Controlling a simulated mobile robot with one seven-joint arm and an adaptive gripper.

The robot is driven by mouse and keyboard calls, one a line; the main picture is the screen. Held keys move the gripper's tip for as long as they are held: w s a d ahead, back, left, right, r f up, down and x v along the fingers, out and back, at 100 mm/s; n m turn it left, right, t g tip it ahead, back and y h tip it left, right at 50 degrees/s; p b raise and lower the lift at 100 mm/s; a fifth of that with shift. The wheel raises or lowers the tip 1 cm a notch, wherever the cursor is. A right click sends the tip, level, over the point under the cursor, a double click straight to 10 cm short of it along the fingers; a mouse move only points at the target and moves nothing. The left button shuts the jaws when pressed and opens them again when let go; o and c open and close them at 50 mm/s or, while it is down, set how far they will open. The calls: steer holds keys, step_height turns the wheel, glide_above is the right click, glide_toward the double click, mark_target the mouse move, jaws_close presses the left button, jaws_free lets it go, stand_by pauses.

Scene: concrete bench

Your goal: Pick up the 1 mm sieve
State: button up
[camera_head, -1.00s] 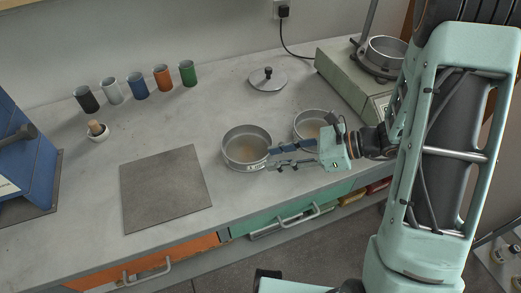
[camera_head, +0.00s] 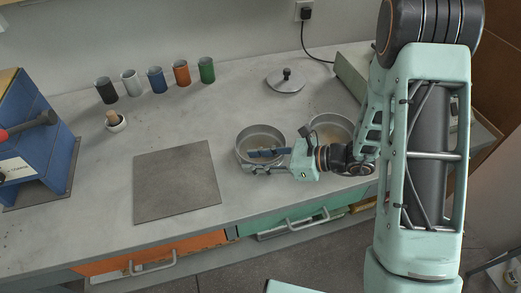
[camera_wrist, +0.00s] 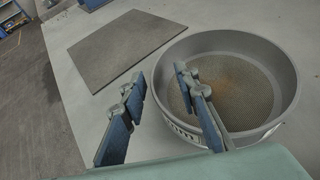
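Two round metal sieves stand on the concrete bench. The left sieve (camera_head: 259,131) also shows in the wrist view (camera_wrist: 287,85), where its brownish mesh is visible inside the wall. A label sits on its outer wall, but I cannot read the size on it. The right sieve (camera_head: 331,120) is partly hidden behind my arm. My gripper (camera_head: 253,161) is at the near side of the left sieve. In the wrist view my gripper (camera_wrist: 158,74) is open, with one blue finger outside the wall and the other over the sieve's inside. Contact with the wall cannot be told.
A grey square mat (camera_head: 178,181) lies left of the sieve. A lid (camera_head: 286,82) lies behind it. Several coloured cups (camera_head: 156,80), a small mortar (camera_head: 116,122) and a blue box (camera_head: 28,145) stand farther left. A shaker machine (camera_head: 351,70) is behind my arm.

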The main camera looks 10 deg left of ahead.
steer(key=shift+a+f, duration=0.2)
steer(key=shift+a, duration=0.2)
steer(key=shift+c, duration=0.2)
jaws_close()
steer(key=shift+r, duration=0.1)
